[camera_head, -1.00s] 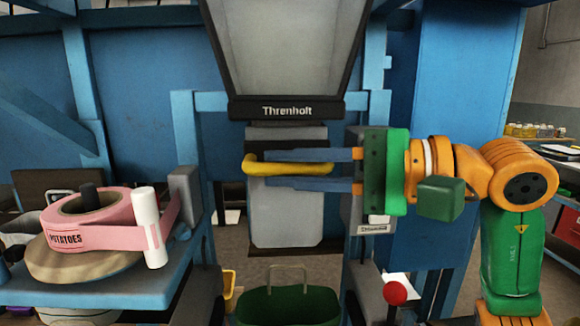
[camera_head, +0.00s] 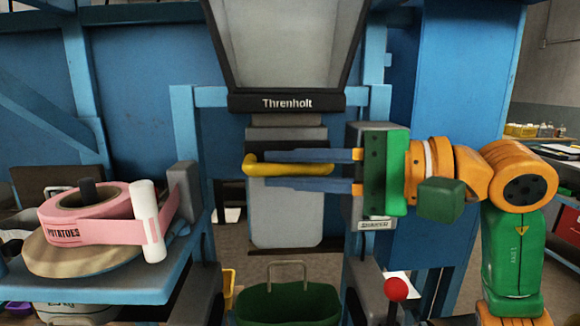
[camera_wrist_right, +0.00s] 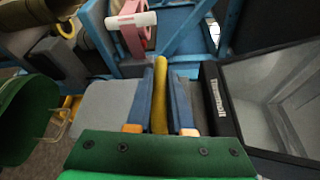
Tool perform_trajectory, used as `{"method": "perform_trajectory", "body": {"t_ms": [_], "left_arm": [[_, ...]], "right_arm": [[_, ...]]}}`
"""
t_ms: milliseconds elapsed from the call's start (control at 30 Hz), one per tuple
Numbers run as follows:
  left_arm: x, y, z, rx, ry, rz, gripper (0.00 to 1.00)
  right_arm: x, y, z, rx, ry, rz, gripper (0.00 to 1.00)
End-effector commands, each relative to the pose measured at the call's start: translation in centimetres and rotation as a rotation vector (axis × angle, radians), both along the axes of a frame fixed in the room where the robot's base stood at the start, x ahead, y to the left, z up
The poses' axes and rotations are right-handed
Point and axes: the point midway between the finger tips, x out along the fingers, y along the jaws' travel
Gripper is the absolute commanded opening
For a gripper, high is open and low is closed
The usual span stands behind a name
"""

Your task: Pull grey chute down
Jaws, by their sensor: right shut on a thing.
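The grey chute (camera_head: 285,215) is a flat panel below the "Threnholt" hopper (camera_head: 287,103), with a yellow handle (camera_head: 258,168) across its upper part. My right gripper (camera_head: 275,170) comes in from the right with its blue fingers on the handle, one above and one below. In the right wrist view the yellow handle (camera_wrist_right: 161,90) lies between the two blue fingers (camera_wrist_right: 162,100), with the grey panel (camera_wrist_right: 105,110) to the left. My left gripper is not in view.
A pink "POTATOES" tape roll (camera_head: 95,212) and a white roller (camera_head: 149,222) sit on the blue shelf (camera_head: 110,288) at left. A green bucket (camera_head: 288,305) stands below the chute. A red-knobbed lever (camera_head: 396,289) is at lower right.

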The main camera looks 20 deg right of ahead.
Motion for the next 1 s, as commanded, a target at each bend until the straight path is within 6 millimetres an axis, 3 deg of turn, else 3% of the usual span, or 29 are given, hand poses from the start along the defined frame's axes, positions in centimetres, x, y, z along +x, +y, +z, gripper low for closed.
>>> {"method": "perform_trajectory", "body": {"t_ms": [33,200,500,700,1000], "left_arm": [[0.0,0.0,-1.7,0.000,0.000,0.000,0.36],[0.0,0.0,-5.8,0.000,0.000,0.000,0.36],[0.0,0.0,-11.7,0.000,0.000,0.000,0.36],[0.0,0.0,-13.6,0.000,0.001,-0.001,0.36],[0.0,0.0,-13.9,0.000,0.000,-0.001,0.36]], "right_arm": [[0.0,0.0,-1.9,-0.002,0.004,-0.001,0.00],[0.1,0.0,-6.5,-0.003,0.005,-0.001,0.00],[0.1,0.0,-13.0,-0.002,0.004,-0.001,0.00],[0.1,0.0,-15.2,-0.004,0.004,-0.001,0.00],[0.1,0.0,-15.7,-0.007,0.008,0.000,0.00]]}}
